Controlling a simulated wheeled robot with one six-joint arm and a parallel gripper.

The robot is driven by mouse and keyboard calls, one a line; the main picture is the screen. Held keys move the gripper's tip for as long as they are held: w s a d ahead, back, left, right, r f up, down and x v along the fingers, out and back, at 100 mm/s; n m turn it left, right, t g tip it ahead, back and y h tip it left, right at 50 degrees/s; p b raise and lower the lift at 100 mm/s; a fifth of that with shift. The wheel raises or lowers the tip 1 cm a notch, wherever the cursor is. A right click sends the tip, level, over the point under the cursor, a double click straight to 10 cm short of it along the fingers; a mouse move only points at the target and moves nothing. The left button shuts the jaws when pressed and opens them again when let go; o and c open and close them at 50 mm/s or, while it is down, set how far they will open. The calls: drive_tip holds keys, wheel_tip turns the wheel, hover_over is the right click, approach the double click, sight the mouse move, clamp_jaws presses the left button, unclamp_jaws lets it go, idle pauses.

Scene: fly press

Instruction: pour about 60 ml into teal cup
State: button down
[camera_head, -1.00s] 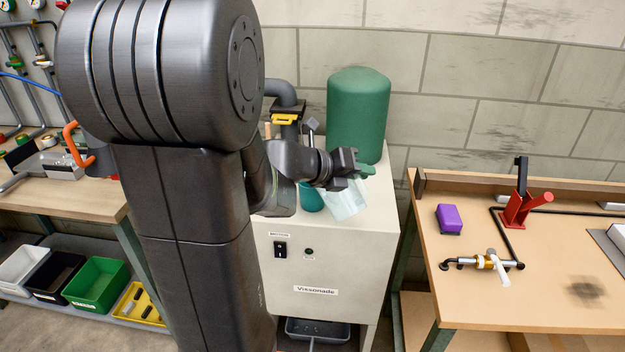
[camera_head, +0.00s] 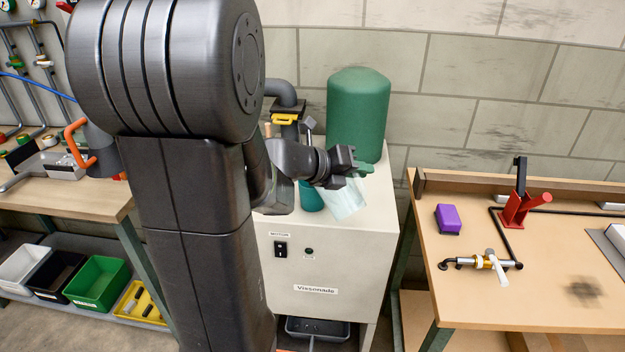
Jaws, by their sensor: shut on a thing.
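The teal cup (camera_head: 311,197) stands on top of the pale machine cabinet, partly hidden behind my arm and gripper. My gripper (camera_head: 349,163) is shut on a clear, pale blue-tinted vessel (camera_head: 345,198), just to the right of the cup. The vessel is tilted. Its rim and any liquid in it cannot be made out clearly. I cannot tell whether anything is flowing into the cup.
The cabinet (camera_head: 318,265) carries a large green tank (camera_head: 357,115) behind my gripper. A bench with bins stands left.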

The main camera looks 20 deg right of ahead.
sight(363, 195)
drive_tip(key=shift+w+r+p, duration=0.2)
drive_tip(key=shift+r+p, duration=0.15)
drive_tip(key=shift+p, duration=0.2)
idle(0.9)
drive_tip(key=shift+m+t+y, duration=0.3)
drive_tip(key=shift+m+t, duration=0.4)
drive_tip(key=shift+m, duration=0.1)
drive_tip(key=f+b, duration=0.1)
drive_tip(key=b, duration=0.1)
drive_tip(key=s+f+b, duration=0.1)
drive_tip(key=f+b, duration=0.1)
drive_tip(key=b, duration=0.1)
drive_tip(key=s+f+b, duration=0.1)
drive_tip(key=b, duration=0.1)
drive_tip(key=shift+s+d+f+b, duration=0.15)
drive_tip(key=shift+d+b, duration=0.15)
drive_tip(key=shift+b, duration=0.05)
drive_tip(key=shift+s+f+b, duration=0.1)
drive_tip(key=shift+s+b, duration=0.05)
drive_tip(key=shift+b, duration=0.2)
drive_tip(key=shift+r, duration=0.2)
drive_tip(key=shift+s+d+f+m+t+b, duration=0.3)
drive_tip(key=shift+s+f+m+b, duration=0.35)
drive_tip(key=shift+b, duration=0.45)
drive_tip(key=shift+s+d+m+t+b, duration=0.1)
drive_tip(key=shift+s+m+t+b, duration=0.2)
drive_tip(key=shift+s+b, duration=0.55)
drive_tip(key=shift+w, duration=0.15)
drive_tip(key=shift+f+b, duration=0.15)
drive_tip(key=shift+b, duration=0.15)
